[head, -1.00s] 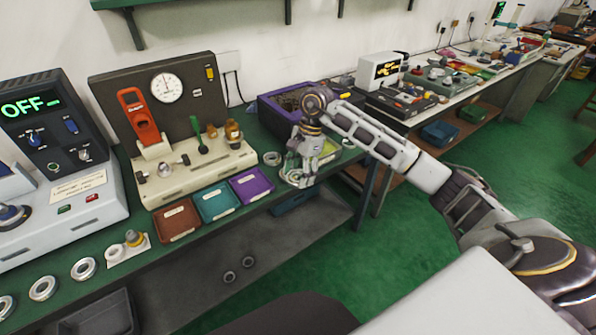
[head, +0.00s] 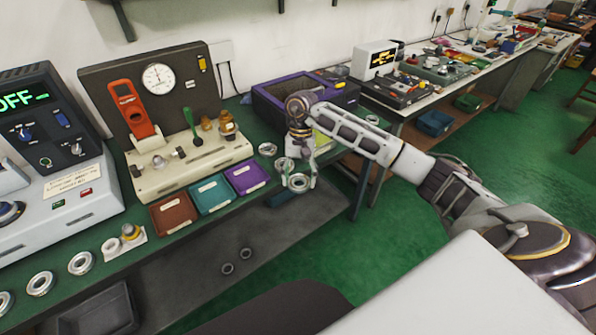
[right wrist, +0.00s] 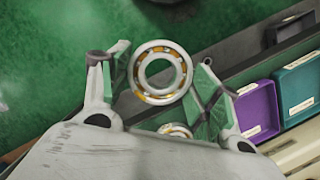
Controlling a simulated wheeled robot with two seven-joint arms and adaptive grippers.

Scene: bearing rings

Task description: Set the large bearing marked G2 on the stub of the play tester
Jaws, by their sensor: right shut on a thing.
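My right gripper (head: 301,178) is shut on a large bearing (head: 298,190) and holds it near the bench's front edge, right of the purple tray. In the right wrist view the bearing (right wrist: 183,72) sits between the two fingertips, its face towards the camera; I cannot read a mark on it. The play tester (head: 190,172) stands on the bench to the left, with a dial gauge (head: 158,77) and a red lever (head: 132,108) on its dark back panel. Metal fittings (head: 158,161) show on its cream base; I cannot tell which is the stub. My left gripper is not in view.
Brown (head: 173,214), teal (head: 212,194) and purple (head: 247,176) trays line the front of the tester. Other bearings (head: 268,149) lie on the bench, one (right wrist: 176,130) below the held one. A dark purple-edged crate (head: 268,104) stands behind my gripper.

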